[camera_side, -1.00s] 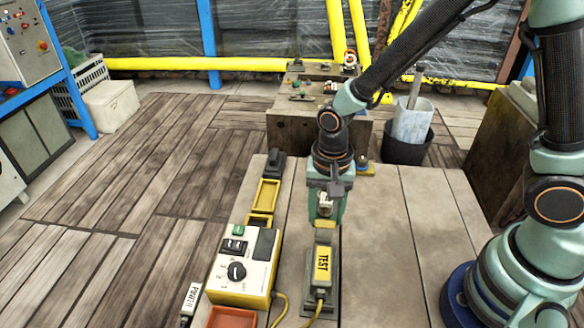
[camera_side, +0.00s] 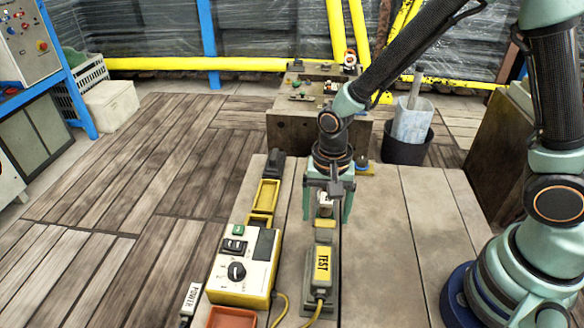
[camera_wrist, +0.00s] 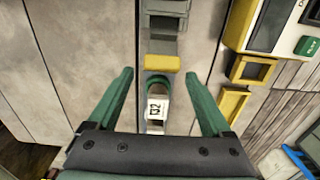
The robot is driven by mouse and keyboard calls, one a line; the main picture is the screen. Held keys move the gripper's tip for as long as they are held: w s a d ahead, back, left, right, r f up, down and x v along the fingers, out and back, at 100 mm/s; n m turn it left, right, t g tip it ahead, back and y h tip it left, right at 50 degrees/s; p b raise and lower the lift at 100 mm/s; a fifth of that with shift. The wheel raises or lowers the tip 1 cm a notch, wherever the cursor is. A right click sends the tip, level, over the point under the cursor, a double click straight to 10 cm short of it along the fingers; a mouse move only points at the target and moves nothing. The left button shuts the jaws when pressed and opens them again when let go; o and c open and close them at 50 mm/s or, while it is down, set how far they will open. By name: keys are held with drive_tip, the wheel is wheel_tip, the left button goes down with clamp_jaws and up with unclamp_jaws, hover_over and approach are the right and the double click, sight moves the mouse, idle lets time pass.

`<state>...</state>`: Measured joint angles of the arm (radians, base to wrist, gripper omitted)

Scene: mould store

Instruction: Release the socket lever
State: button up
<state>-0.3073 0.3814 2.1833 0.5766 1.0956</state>
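A narrow grey socket unit (camera_side: 333,282) runs along the bench, with a yellow plug marked TEST (camera_side: 322,265) in it. Behind the plug is a yellow piece (camera_side: 325,223), seen in the wrist view as a yellow bar (camera_wrist: 162,62). I cannot tell for sure which part is the lever. Beyond the bar is a part with a white numbered label (camera_wrist: 157,108). My gripper (camera_side: 327,216) points down over this end of the unit. It is open, its green fingers (camera_wrist: 158,73) either side of the labelled part, with nothing visibly held.
A yellow-and-white control box (camera_side: 240,265) with a black knob stands left of the unit, with a cable to the plug. Yellow trays (camera_side: 265,192) and a red tray (camera_side: 232,318) are along the left edge. The bench (camera_side: 400,240) is clear to the right.

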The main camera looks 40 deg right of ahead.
wheel_tip(320, 180, up, 12)
idle(0.8)
drive_tip(key=s+d+r+n+t, duration=0.4)
drive_tip(key=d+r+n+t, duration=0.1)
drive_tip(key=d+r+n, duration=0.4)
drive_tip(key=shift+d+t, duration=0.3)
drive_tip(key=shift+d, duration=0.4)
